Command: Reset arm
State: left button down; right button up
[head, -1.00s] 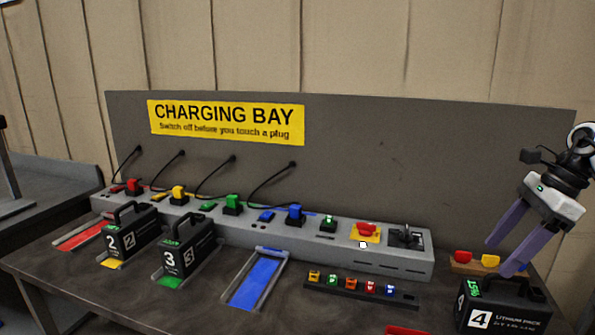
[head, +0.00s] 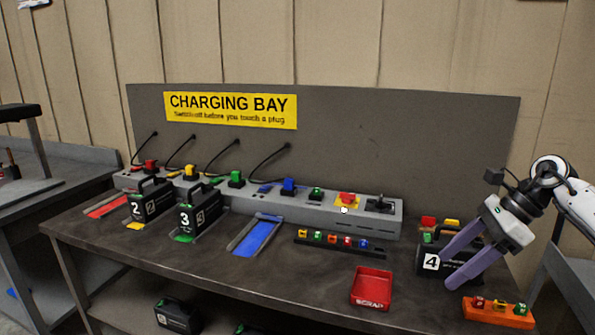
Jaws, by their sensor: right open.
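My right gripper (head: 446,269) is at the right end of the charging bench, open, its two purple fingers pointing down and left. The fingers overlap the black battery pack marked 4 (head: 431,262) in the picture, and I cannot tell whether they touch it. The pack stands upright on the bench and is partly hidden behind the fingers. My right arm (head: 551,172) comes in from the right edge. My left gripper is not in view.
Packs 2 (head: 151,203) and 3 (head: 200,212) stand before the grey charging strip (head: 370,222). A blue slot (head: 254,238) is empty. A red scrap tray (head: 372,288) and an orange block (head: 497,313) lie near the front edge. Another pack (head: 177,315) sits on a lower shelf.

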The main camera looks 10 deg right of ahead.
jog(key=a+f+m+t+y, duration=0.2)
jog(key=a+f+m+y, duration=0.15)
jog(key=a, duration=0.55)
jog(key=s+a+f+m+t+y, duration=0.1)
jog(key=a+f+m+t+y, duration=0.3)
jog(key=a, duration=0.6)
jog(key=a+f+m+y, duration=0.1)
jog(key=a+m+y, duration=0.1)
jog(key=a+m, duration=0.5)
jog(key=s+f+m+t+h, duration=0.3)
jog(key=s+f+m+h, duration=0.15)
jog(key=f+m, duration=0.4)
jog(key=s+f+m+t+h, duration=0.3)
jog(key=f+m+t+h, duration=0.15)
jog(key=m, duration=0.75)
jog(key=s+d+f+m+g+h, duration=0.1)
jog(key=s+f+m+g+h, duration=0.3)
jog(key=s, duration=1.4)
notch_tip(320, 180, down, 10)
jog(key=m+g, duration=0.3)
jog(key=m, duration=0.4)
jog(key=shift+d+g, duration=0.3)
jog(key=shift+g, duration=0.05)
jog(key=shift+s, duration=0.1)
